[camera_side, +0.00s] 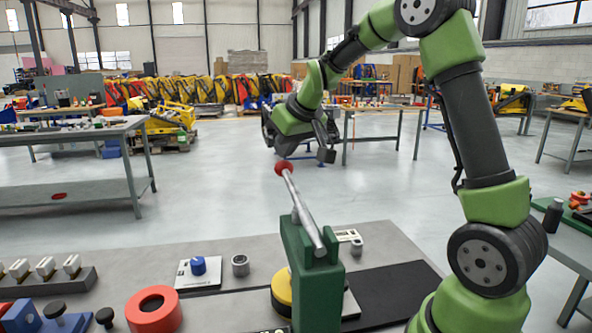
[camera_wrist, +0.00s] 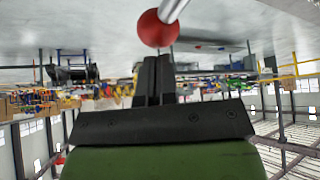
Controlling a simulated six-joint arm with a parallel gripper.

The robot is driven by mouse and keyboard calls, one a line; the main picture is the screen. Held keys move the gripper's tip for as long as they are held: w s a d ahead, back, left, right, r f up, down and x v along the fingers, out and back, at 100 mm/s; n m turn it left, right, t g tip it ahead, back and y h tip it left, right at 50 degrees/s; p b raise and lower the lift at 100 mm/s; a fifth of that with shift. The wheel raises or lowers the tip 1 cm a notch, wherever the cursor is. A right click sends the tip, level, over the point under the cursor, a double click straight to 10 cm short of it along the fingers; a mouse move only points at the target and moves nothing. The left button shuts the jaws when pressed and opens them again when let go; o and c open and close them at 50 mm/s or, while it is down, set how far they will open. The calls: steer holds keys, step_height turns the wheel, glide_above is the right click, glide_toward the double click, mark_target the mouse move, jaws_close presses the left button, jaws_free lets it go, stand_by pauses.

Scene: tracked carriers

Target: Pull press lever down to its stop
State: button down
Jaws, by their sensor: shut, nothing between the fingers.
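The press (camera_side: 312,275) is a green upright post on the table. Its lever (camera_side: 304,212) is a silver rod that slants up and to the left, ending in a red ball knob (camera_side: 283,168). My gripper (camera_side: 328,155) is above and to the right of the knob in the side view, apart from it in that picture. In the wrist view the red knob (camera_wrist: 157,28) and part of the rod (camera_wrist: 172,8) show just beyond the fingertips. My gripper (camera_wrist: 156,58) is shut with its fingers together and empty. Whether the fingertips touch the knob I cannot tell.
A yellow round part (camera_side: 282,293) sits at the foot of the press. A red ring (camera_side: 154,310), a blue knob on a white plate (camera_side: 198,272) and a grey cylinder (camera_side: 240,265) stand to the left. A black mat (camera_side: 395,290) lies to the right. The air around the lever is clear.

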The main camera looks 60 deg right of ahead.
step_height(320, 180, up, 10)
steer(key=shift+r, duration=0.25)
stand_by(0.9)
stand_by(0.6)
steer(key=s+a+y, duration=0.2)
steer(key=s+a, duration=1)
steer(key=s+a+f+y, duration=0.1)
steer(key=s+a+f, duration=0.1)
steer(key=s, duration=0.3)
steer(key=s+a+f+m, duration=0.1)
steer(key=s+a+f, duration=0.2)
steer(key=s+f, duration=0.1)
steer(key=shift+s+f+t+y, duration=0.3)
steer(key=shift+s+y, duration=0.1)
steer(key=shift+s, duration=0.25)
